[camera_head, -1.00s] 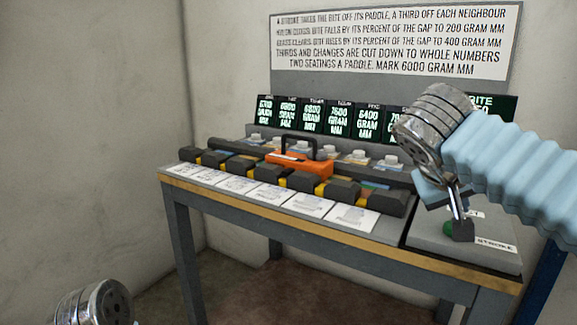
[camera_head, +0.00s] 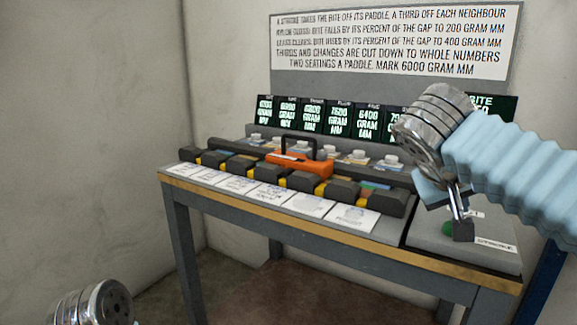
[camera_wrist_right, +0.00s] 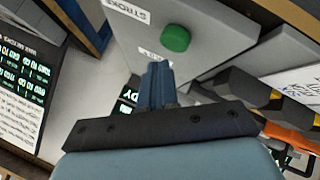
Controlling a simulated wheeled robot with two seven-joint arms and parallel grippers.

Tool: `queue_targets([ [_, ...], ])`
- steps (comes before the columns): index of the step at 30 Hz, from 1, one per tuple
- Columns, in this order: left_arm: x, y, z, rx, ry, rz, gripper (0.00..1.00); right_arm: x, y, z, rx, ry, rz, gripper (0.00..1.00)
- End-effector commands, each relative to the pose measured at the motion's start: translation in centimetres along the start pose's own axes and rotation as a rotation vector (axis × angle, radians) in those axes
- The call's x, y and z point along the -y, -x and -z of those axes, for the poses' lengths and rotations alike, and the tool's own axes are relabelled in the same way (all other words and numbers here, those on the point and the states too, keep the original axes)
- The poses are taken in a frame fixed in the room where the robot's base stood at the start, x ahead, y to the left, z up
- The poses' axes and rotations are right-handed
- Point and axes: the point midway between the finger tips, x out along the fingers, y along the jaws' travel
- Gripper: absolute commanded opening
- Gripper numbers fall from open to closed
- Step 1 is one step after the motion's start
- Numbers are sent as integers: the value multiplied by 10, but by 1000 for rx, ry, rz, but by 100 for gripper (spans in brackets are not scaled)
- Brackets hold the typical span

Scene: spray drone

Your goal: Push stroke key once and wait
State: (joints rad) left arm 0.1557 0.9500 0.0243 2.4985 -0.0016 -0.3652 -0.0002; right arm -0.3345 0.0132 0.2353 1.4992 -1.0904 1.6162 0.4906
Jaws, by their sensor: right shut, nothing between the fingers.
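The stroke key is a green round button (camera_head: 447,228) on a grey box (camera_head: 465,250) at the bench's right end, beside a label reading STROKE. In the head view my right gripper (camera_head: 463,232) hangs over the box and partly hides the button. In the right wrist view the green button (camera_wrist_right: 175,38) shows whole, beyond the shut, empty fingertips (camera_wrist_right: 158,70) and a little to their right. I see no contact there. My left arm shows only as a metal wrist part (camera_head: 95,305) at the lower left; its fingers are out of frame.
The bench (camera_head: 330,240) holds a row of dark paddles with white cards (camera_head: 310,205) in front. An orange tool (camera_head: 298,162) lies across the row. Green-text displays (camera_head: 312,117) and a sign (camera_head: 395,40) stand behind. My right arm hides some displays.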

Motion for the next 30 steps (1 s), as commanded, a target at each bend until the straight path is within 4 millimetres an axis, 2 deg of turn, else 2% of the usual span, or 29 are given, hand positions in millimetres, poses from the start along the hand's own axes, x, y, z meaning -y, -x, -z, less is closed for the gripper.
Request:
queue_targets([
  [30,2,-6,0,0,0,0,42,5,-7,-5,0,0,0,0],
])
